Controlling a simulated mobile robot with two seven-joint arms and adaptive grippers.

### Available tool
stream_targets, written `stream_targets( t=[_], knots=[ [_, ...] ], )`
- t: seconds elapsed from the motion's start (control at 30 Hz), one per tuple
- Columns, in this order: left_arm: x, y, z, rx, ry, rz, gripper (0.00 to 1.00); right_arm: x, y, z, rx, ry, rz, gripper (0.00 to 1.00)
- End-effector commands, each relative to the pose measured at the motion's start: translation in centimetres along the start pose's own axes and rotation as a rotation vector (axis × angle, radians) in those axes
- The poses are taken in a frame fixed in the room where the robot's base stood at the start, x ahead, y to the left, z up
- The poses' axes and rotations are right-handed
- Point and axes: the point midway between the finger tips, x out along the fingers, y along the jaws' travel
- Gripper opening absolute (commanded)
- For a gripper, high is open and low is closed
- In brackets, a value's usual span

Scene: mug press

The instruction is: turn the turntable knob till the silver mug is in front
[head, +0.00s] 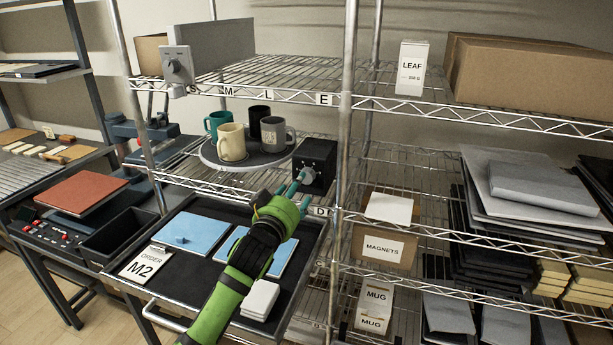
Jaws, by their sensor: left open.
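A round turntable (212,160) on the wire shelf carries a teal mug (213,121), a cream mug (232,143), a black mug (258,118) and a silver-grey mug (273,136). The cream mug stands nearest the front; the silver mug is at the right, with the black one behind it. A black box (320,153) stands right of the turntable. My left gripper (301,180) is open, its teal fingers at the front face of this box. My right gripper is out of view.
Below is a dark tray (206,290) with blue panels (193,233), white pads (260,299) and an order card (145,263). A shelf post (346,150) stands close right of the black box. A grey box with a dial (178,68) is above.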

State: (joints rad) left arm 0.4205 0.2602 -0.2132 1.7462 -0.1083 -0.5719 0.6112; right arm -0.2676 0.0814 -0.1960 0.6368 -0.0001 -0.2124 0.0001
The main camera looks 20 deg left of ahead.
Motion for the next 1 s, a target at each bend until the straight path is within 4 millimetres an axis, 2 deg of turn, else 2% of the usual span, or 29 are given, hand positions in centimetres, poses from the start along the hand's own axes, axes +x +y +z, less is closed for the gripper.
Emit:
stream_targets(
  t=[0.03, 0.1, 0.23, 0.37, 0.5, 0.57, 0.67, 0.83, 0.87, 0.9, 0.97, 1.0],
  knots=[
    [0.7, 0.0, -0.2, 0.0, -0.001, -0.001, 0.6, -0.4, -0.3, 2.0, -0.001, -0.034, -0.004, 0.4],
    [1.7, 0.0, -0.2, 0.002, -0.001, -0.002, 0.6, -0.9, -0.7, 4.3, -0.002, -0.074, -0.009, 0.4],
    [3.5, 0.1, -0.2, 0.001, -0.002, -0.001, 0.6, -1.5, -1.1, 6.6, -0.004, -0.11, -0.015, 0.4],
    [4.8, 0.1, -0.1, 0.0, -0.002, -0.001, 0.6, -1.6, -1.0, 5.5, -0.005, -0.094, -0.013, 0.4],
    [5.7, 0.0, 0.0, 0.002, -0.002, -0.001, 0.6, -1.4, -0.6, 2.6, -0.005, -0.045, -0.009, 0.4],
    [5.8, 0.0, 0.0, 0.002, -0.002, -0.001, 0.6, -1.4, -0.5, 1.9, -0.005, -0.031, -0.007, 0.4],
    [5.9, 0.0, 0.1, 0.002, -0.003, -0.001, 0.6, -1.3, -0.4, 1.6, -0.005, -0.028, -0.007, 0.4],
    [5.9, 0.0, 0.1, 0.002, -0.002, -0.001, 0.6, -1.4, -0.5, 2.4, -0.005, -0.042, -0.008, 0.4],
    [5.9, 0.0, 0.1, 0.002, -0.002, -0.001, 0.52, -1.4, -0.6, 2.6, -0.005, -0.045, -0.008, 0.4],
    [5.9, 0.0, 0.1, 0.002, -0.002, -0.001, 0.36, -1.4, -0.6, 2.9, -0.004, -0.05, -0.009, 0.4],
    [5.9, 0.0, 0.1, 0.001, -0.002, -0.001, 0.12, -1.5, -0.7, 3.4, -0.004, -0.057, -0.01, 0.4],
    [5.9, 0.0, 0.1, 0.001, -0.002, -0.001, 0.04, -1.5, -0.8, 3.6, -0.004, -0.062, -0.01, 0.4]
  ],
)
